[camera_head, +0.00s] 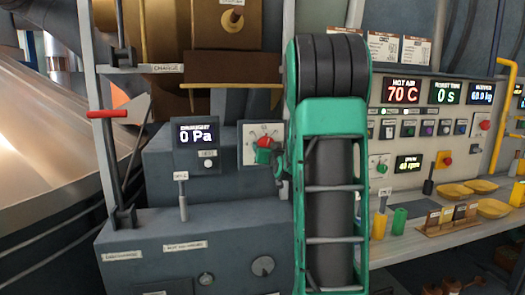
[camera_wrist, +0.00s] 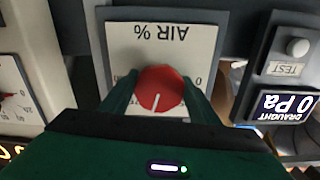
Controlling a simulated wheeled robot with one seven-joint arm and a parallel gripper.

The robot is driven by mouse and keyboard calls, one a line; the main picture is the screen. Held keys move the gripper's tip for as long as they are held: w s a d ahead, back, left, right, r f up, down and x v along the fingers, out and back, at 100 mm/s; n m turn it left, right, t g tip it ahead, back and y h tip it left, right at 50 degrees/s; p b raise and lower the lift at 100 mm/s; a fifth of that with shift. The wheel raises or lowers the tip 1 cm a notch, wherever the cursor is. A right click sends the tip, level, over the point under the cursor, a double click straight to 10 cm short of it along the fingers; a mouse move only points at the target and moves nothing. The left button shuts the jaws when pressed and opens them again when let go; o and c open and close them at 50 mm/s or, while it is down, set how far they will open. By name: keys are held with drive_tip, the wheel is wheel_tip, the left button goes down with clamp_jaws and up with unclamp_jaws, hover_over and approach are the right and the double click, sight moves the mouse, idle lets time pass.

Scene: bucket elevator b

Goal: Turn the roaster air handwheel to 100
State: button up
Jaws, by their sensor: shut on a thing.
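The red air handwheel (camera_wrist: 160,90) is on a white plate (camera_wrist: 160,45) marked AIR %, which appears upside down in the wrist view. A pale pointer line on the wheel points down in that view. My green gripper (camera_wrist: 161,97) is shut on the wheel, with one finger on each side. Most of the scale is hidden behind the fingers and gripper body; a 0 shows by the right finger. In the head view the red handwheel (camera_head: 264,142) shows at the left edge of my green arm, which covers the right of its plate (camera_head: 250,130).
A draught display (camera_head: 196,133) reading 0 Pa is left of the plate, with a TEST button below it. A lever (camera_head: 182,195) stands below that. A red-handled bar (camera_head: 108,114) is further left. On the right are a HOT AIR display (camera_head: 403,91) reading 70 C and yellow bowls (camera_head: 482,186).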

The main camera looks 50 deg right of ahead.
drive_tip(key=m, duration=0.3)
drive_tip(key=shift+w+a+m, duration=0.25)
drive_tip(key=shift+a+m, duration=0.05)
drive_tip(key=shift+a, duration=0.05)
drive_tip(key=m, duration=0.3)
drive_tip(key=shift+r+m, duration=0.1)
drive_tip(key=shift+m, duration=0.2)
drive_tip(key=m, duration=0.3)
drive_tip(key=shift+w+a+m, duration=0.1)
drive_tip(key=shift+m, duration=0.2)
drive_tip(key=shift+r+m, duration=0.1)
drive_tip(key=shift+m, duration=1.7)
drive_tip(key=o, duration=1.1)
drive_tip(key=shift+c, duration=0.2)
